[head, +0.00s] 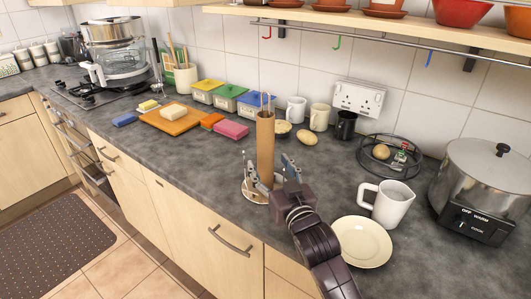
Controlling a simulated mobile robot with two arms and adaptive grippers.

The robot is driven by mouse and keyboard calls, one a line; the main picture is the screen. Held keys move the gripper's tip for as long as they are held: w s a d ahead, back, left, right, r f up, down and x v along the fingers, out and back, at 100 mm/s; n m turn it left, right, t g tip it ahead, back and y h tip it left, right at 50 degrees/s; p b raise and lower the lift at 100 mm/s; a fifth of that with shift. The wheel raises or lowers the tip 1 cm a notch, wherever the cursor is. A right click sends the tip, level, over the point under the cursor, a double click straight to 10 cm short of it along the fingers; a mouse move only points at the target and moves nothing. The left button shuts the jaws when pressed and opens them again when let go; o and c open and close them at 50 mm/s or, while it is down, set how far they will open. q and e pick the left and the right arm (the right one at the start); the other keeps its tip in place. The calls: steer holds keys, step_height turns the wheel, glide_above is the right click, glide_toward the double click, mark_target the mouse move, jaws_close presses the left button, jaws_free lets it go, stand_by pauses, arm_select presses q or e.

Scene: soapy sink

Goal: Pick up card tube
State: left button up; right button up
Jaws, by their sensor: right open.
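The card tube (265,148) is a brown cardboard cylinder standing upright on the grey worktop. It seems to stand on a round holder base (257,198), with thin metal wire rising out of its top. My right gripper (264,180) reaches in from the front and is open, with a finger on either side of the tube's lower part. I cannot tell whether the fingers touch it. The gripper partly hides the base. My left gripper is not in view.
A white mug (390,203) and a cream plate (362,242) stand to the right, close to my right arm. A wire basket (393,152) and a steel cooker (485,185) are beyond. Sponges, a board (170,122) and lidded tubs (229,97) lie left and behind. A shelf (400,24) overhangs.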

mark_target(269, 162)
steer(key=shift+p+x, duration=0.3)
steer(key=shift+x, duration=1.8)
steer(key=shift+d, duration=0.1)
steer(key=shift+c, duration=0.4)
steer(key=c, duration=0.9)
steer(key=shift+r, duration=0.1)
step_height(269, 162, up, 20)
steer(key=shift+f+b, duration=0.1)
steer(key=shift+b, duration=0.3)
